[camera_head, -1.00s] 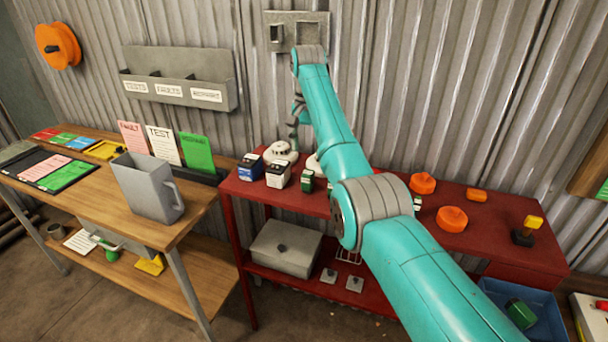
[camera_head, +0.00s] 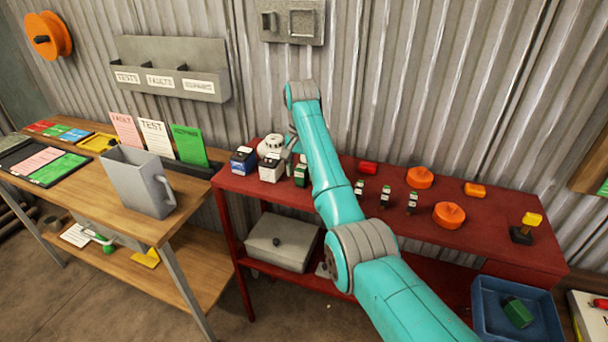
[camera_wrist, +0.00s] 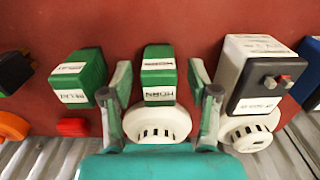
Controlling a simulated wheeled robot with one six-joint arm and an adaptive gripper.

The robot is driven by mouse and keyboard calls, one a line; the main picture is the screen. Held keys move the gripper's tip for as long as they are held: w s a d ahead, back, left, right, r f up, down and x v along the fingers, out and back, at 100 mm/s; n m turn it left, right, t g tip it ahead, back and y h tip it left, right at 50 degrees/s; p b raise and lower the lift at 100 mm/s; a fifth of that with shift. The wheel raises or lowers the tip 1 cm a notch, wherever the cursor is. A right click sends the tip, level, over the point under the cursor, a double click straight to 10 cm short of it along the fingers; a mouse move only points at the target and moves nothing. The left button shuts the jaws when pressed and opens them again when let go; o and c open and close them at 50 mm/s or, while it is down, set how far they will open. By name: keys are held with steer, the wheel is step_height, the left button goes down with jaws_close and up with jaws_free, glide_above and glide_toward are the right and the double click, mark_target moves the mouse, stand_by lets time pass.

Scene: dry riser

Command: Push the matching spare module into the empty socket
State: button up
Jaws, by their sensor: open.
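In the wrist view a green module (camera_wrist: 158,75) with a white label that seems to read HORN stands between the two fingers of my open gripper (camera_wrist: 160,78). The fingers are apart on either side of it; I cannot tell whether they touch it. A second green module (camera_wrist: 80,78), labelled RELAY, is to its left, and a white-and-black module (camera_wrist: 258,72) to its right. In the head view the green module (camera_head: 301,172) stands beside the white-topped module (camera_head: 271,168) and the blue one (camera_head: 243,160). A grey wall panel (camera_head: 292,22) has two square fittings; I cannot tell which socket is empty.
The red bench (camera_head: 480,235) carries white detectors (camera_head: 272,145), small green items (camera_head: 386,196), orange domes (camera_head: 449,215) and a yellow-topped switch (camera_head: 526,228). A wooden bench (camera_head: 110,215) with a grey jug (camera_head: 142,183) stands left. A blue bin (camera_head: 480,300) is at lower right.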

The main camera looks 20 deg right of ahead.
steer(key=shift+f, duration=0.15)
jaws_close()
